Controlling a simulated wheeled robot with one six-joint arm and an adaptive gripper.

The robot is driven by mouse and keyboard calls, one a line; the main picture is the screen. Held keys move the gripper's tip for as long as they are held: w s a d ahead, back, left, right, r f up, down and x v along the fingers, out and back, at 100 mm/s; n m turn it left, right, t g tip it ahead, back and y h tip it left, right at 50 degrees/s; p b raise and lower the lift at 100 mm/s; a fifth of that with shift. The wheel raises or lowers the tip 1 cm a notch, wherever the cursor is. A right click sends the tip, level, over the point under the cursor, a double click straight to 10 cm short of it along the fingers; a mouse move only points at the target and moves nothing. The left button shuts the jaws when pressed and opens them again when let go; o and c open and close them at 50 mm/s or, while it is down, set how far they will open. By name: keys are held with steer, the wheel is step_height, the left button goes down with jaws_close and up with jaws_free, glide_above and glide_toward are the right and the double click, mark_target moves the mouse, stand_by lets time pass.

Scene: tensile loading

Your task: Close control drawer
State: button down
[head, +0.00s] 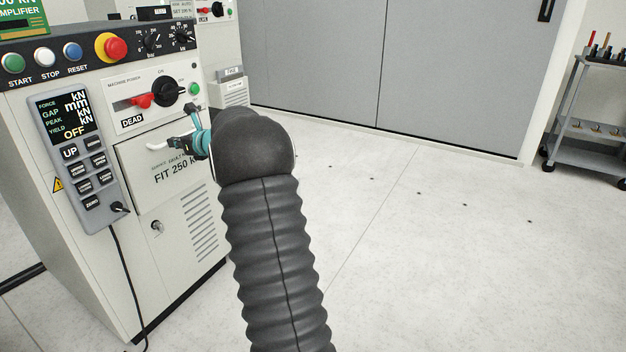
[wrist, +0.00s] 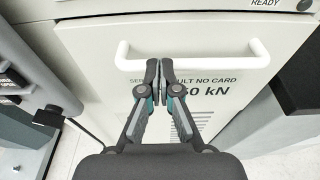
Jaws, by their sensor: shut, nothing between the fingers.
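The control drawer (head: 140,183) is a white panel in the front of the grey-white control cabinet, marked "FIT 250 kN". In the wrist view its front (wrist: 90,55) fills most of the picture. Its white bar handle (head: 157,147) also shows in the wrist view (wrist: 215,60), running left to right. My gripper (head: 192,126) has its dark fingertips (wrist: 159,72) together, with nothing between them. They overlap the handle bar in the wrist view; I cannot tell whether they touch it. My arm hides the drawer's right side in the head view. How far the drawer stands out is unclear.
A handheld control pendant (head: 78,160) hangs on the cabinet's left, its cable (head: 128,275) running down. Above the drawer are a red power switch (head: 141,101) and a red stop button (head: 115,47). A tool cart (head: 590,110) stands far right. The floor between is clear.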

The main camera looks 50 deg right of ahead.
steer(key=shift+w+a+r, duration=0.1)
steer(key=shift+w+r, duration=0.05)
steer(key=shift+w, duration=0.6)
steer(key=shift+a+r, duration=0.15)
steer(key=v, duration=1.4)
steer(key=shift+s+f+b, duration=0.15)
steer(key=shift+f+b, duration=0.1)
steer(key=shift+b, duration=0.2)
